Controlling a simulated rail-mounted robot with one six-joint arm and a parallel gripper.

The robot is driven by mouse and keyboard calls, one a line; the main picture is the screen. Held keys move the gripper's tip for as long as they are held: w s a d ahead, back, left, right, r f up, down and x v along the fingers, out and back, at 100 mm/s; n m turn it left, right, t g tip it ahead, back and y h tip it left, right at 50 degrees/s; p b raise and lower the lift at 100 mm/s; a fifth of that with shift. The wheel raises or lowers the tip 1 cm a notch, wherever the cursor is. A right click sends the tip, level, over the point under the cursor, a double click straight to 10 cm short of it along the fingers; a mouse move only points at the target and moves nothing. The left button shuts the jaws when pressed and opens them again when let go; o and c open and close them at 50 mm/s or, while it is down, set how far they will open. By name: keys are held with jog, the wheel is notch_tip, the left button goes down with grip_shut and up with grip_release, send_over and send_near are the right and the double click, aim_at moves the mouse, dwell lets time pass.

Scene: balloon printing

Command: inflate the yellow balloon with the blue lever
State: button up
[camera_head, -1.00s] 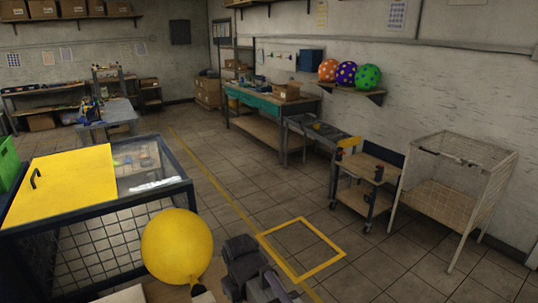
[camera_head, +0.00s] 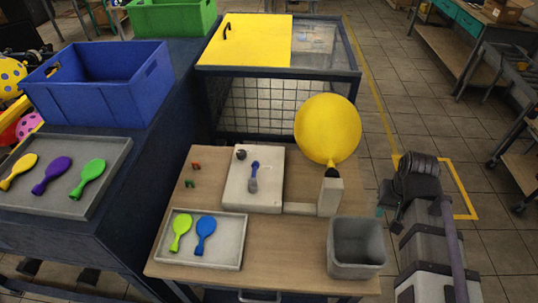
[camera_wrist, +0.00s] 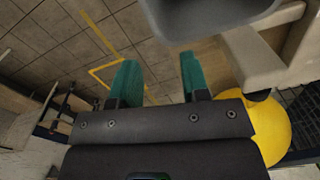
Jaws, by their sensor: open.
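The yellow balloon (camera_head: 328,128) is round and full, upright on the black-tipped nozzle of a pale post (camera_head: 330,195) at the right of the wooden table. The small blue lever (camera_head: 255,168) stands on a pale panel (camera_head: 270,195) left of the post; a dark round knob is near the panel's top left corner. In the wrist view, my gripper (camera_wrist: 158,82) has its teal fingers apart with nothing between them. The balloon (camera_wrist: 268,125) shows at the right there, partly hidden behind the gripper body. In the head view, my gripper is mostly hidden, right of the table.
A grey bin (camera_head: 355,250) stands at the table's front right. A tray (camera_head: 175,252) holds a green and a blue flat balloon. A blue crate (camera_head: 95,95) and another tray of flat balloons (camera_head: 105,200) are left. A yellow-topped cage (camera_head: 255,45) stands behind.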

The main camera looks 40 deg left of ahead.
jog(key=a+n, duration=0.1)
jog(key=a, duration=0.6)
jog(key=a+n, duration=0.1)
jog(key=a, duration=0.7)
jog(key=shift+r, duration=0.2)
jog(key=s+a+n+g, duration=0.1)
jog(key=s+a, duration=0.2)
jog(key=a, duration=0.7)
jog(key=s+a+n, duration=0.1)
jog(key=s+a, duration=0.2)
jog(key=a, duration=0.7)
jog(key=m+y, duration=0.1)
jog(key=m, duration=0.1)
send_near(255, 171)
jog(key=f+b, duration=0.6)
jog(key=b, duration=0.1)
jog(key=a+f+b, duration=0.1)
jog(key=f+b, duration=0.2)
jog(key=shift+s+a, duration=0.1)
jog(key=shift+s, duration=0.3)
jog(key=shift+r, duration=0.1)
jog(key=shift+c, duration=0.4)
grip_shut()
